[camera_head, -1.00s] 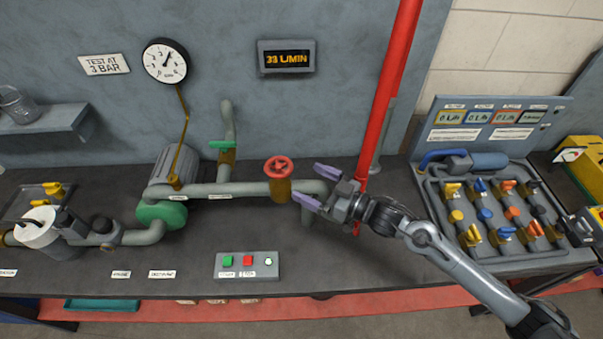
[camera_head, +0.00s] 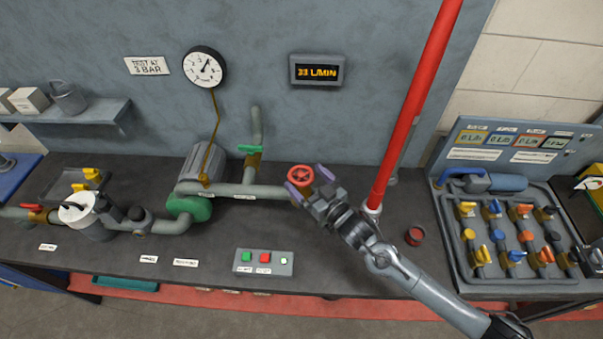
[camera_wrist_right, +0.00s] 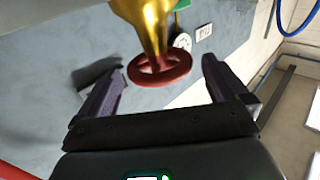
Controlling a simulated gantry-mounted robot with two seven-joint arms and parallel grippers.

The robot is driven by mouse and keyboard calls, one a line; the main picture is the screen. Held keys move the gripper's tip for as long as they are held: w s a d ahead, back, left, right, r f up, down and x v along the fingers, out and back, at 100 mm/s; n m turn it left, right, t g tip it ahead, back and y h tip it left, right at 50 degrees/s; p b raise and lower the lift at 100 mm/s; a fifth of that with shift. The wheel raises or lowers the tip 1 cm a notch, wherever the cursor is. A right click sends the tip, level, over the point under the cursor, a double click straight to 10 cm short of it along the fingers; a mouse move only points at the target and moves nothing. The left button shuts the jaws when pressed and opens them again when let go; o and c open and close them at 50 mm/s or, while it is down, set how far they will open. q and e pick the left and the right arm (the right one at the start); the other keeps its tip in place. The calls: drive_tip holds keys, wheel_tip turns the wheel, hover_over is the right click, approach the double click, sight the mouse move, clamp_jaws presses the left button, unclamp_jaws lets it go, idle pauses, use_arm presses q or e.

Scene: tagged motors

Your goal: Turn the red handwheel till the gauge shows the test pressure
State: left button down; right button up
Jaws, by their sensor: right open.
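The red handwheel (camera_head: 300,174) sits on a brass valve at the right end of the grey pipe (camera_head: 240,190). My right gripper (camera_head: 306,180) is open, with its purple fingers on either side of the wheel in the head view. In the right wrist view the handwheel (camera_wrist_right: 160,68) lies between and just beyond the open fingertips, with no clear contact. The round gauge (camera_head: 204,67) on the wall has a dark needle pointing up and slightly right; its exact reading is too small to tell. A sign (camera_head: 147,66) beside it reads "TEST AT 3 BAR". My left gripper is not in view.
A flow display (camera_head: 316,71) reads 33 L/MIN. A red vertical pipe (camera_head: 412,110) stands just right of my gripper. A button box (camera_head: 263,262) lies in front. A valve manifold (camera_head: 510,240) fills the right side. A green-handled valve (camera_head: 251,149) is behind.

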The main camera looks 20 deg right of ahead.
drive_tip(key=shift+x, duration=1.45)
drive_tip(key=shift+c, duration=0.5)
drive_tip(key=c, duration=0.7)
drive_tip(key=shift+c, duration=0.2)
